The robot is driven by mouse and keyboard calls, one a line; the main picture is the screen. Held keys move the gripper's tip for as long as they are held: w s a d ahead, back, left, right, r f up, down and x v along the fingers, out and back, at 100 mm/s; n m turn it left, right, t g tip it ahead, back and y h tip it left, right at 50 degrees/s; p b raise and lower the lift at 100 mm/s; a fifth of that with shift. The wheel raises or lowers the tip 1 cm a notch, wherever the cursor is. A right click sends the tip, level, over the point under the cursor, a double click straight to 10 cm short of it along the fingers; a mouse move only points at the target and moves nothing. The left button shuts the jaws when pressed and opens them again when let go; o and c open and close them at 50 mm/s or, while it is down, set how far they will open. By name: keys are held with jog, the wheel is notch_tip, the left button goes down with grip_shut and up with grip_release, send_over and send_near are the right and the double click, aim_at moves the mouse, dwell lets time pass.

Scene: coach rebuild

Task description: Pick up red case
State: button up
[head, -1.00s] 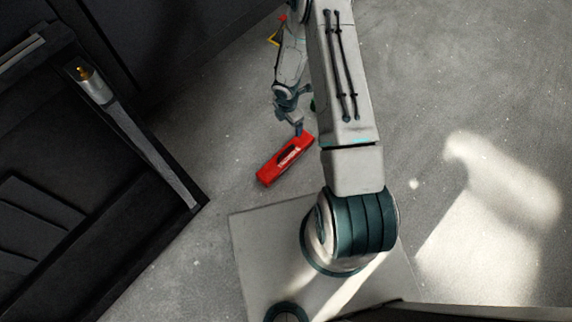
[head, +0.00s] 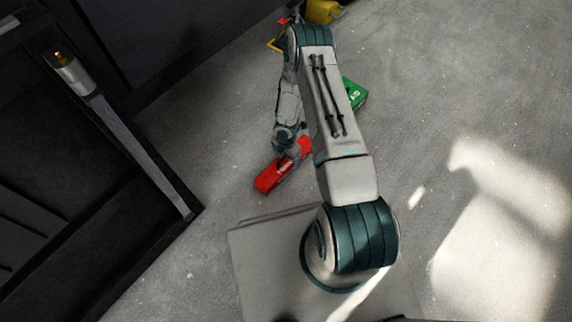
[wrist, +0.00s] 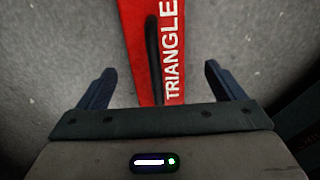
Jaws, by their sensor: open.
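The red case (head: 268,181) lies on the grey floor, left of my arm in the head view. It is long and narrow. In the wrist view the red case (wrist: 181,50) carries white lettering reading "TRIANGLE" and a dark strip along its length. My gripper (wrist: 158,85) is open, with one blue finger on each side of the case and a gap to it on both sides. The near part of the case is hidden behind the gripper body. In the head view my gripper (head: 292,150) is over the upper right end of the case, partly covering it.
A green case (head: 354,94) lies right of my arm, partly hidden by it. A yellow object (head: 323,11) is at the top edge. A dark frame with a grey bar (head: 140,150) stands at left. The floor (head: 480,100) at right is clear.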

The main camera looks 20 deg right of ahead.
aim_at(285, 162)
jog(key=f+b, duration=0.3)
jog(key=f, duration=0.2)
jog(key=shift+a, duration=0.2)
jog(key=shift+w, duration=0.1)
jog(key=c, duration=1.5)
jog(key=shift+r, duration=0.15)
